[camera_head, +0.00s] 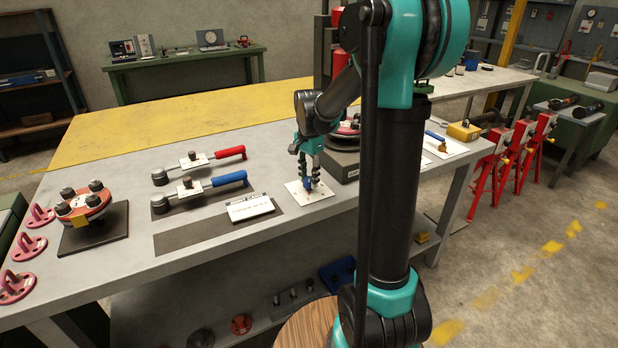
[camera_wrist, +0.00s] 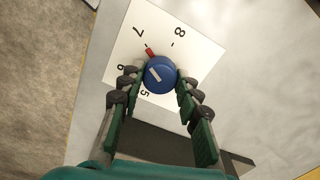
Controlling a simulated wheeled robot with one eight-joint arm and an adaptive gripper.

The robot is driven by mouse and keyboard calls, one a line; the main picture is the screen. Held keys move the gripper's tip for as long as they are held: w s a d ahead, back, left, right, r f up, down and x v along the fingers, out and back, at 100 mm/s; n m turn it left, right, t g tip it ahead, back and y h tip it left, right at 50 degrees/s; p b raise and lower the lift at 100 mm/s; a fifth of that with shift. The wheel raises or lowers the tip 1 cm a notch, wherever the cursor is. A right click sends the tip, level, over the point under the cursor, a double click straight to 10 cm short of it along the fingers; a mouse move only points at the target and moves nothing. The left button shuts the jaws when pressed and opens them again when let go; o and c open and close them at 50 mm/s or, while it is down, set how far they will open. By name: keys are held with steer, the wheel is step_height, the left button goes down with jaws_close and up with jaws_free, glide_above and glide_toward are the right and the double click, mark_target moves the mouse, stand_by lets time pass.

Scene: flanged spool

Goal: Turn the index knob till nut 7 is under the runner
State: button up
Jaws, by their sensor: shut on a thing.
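The blue index knob (camera_wrist: 160,74) stands on a white dial card (camera_wrist: 205,52) in the wrist view. The numbers 5, 6, 7 and 8 show around it. A red pointer (camera_wrist: 150,53) at the knob's edge points toward the 7. My gripper (camera_wrist: 159,82) is shut on the knob, one finger on each side. In the head view my gripper (camera_head: 310,172) reaches down onto the knob (camera_head: 308,184) on its card (camera_head: 318,199). A flanged spool on a dark block (camera_head: 343,165) stands just behind, partly hidden by my arm. I cannot make out the runner or nut 7.
A red-handled tool (camera_head: 230,152), a blue-handled tool (camera_head: 228,179) and a white printed card (camera_head: 250,207) lie left of the knob. An orange flanged part (camera_head: 84,206) with several dark knobs sits on a dark mat (camera_head: 112,232) at far left. Pink eyelets (camera_head: 30,246) line the left edge.

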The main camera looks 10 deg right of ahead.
mark_target(309, 179)
stand_by(0.4)
steer(key=o, duration=1.2)
steer(key=shift+c, duration=0.2)
steer(key=shift+r, duration=0.1)
step_height(309, 179, up, 12)
steer(key=s+d+f+n+t, duration=0.2)
steer(key=s+f+n, duration=0.3)
steer(key=s+f, duration=0.5)
steer(key=s+d+f+n+t, duration=0.2)
steer(key=s+f+n, duration=0.4)
steer(key=s+f, duration=0.3)
steer(key=s, duration=0.3)
steer(key=shift+f, duration=0.4)
